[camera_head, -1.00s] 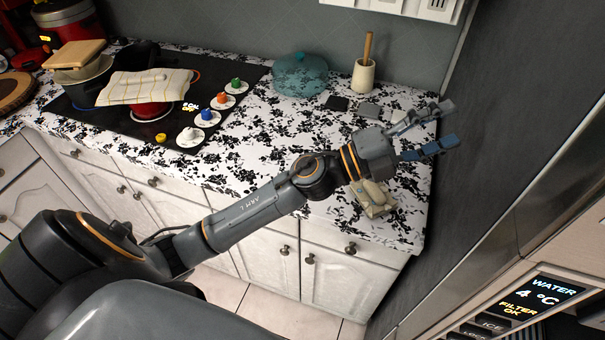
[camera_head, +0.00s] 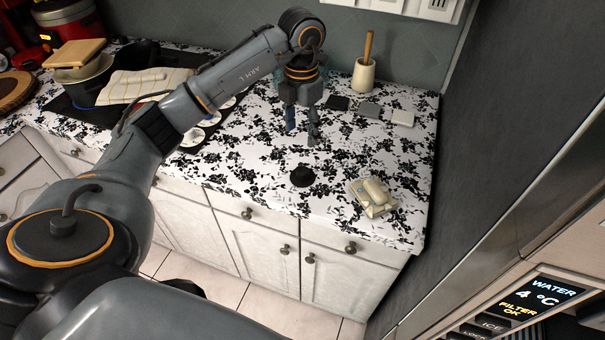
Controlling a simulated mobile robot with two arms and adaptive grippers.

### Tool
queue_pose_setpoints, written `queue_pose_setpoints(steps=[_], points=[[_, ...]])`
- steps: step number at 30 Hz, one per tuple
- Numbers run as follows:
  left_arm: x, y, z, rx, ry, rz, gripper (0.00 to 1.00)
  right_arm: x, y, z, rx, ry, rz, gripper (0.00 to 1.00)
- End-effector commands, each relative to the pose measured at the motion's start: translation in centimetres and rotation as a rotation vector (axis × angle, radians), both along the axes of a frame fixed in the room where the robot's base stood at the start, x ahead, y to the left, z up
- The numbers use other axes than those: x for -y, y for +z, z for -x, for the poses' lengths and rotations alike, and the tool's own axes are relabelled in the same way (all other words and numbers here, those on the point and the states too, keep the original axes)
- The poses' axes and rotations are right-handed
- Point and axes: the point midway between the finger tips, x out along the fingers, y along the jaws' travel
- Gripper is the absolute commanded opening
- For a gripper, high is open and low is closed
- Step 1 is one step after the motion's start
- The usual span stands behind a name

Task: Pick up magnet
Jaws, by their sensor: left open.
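No thing in view is plainly marked as the magnet. Three small flat square pieces lie in a row on the patterned counter: a black one (camera_head: 338,103), a grey one (camera_head: 369,109) and a whitish one (camera_head: 402,117). A small black round object (camera_head: 303,176) sits nearer the counter's front. I cannot tell which of these, if any, is the magnet. My left gripper (camera_head: 302,135) points down above the counter, left of the black square, with its fingers apart and nothing between them. My right gripper is out of view.
A beige bundle (camera_head: 373,197) lies near the front right of the counter. A cream pot (camera_head: 364,75) with a wooden handle stands at the back. The dark hob with a towel (camera_head: 145,85) is at left, partly behind my arm. A dark wall bounds the right.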

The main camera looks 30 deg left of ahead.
Motion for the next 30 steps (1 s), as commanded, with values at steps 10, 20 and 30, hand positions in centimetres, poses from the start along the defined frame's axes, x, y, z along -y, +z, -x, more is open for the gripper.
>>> queue_pose_setpoints(steps=[10,20,30], points=[[0.1,-6.4,0.1,-0.006,-0.001,0.003,0.57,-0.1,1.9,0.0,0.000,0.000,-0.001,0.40],[0.3,-9.2,0.2,-0.006,-0.003,0.005,0.57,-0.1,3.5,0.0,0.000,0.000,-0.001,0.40],[0.3,-13.1,0.0,-0.001,-0.004,0.004,0.57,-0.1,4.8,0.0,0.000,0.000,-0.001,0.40]])
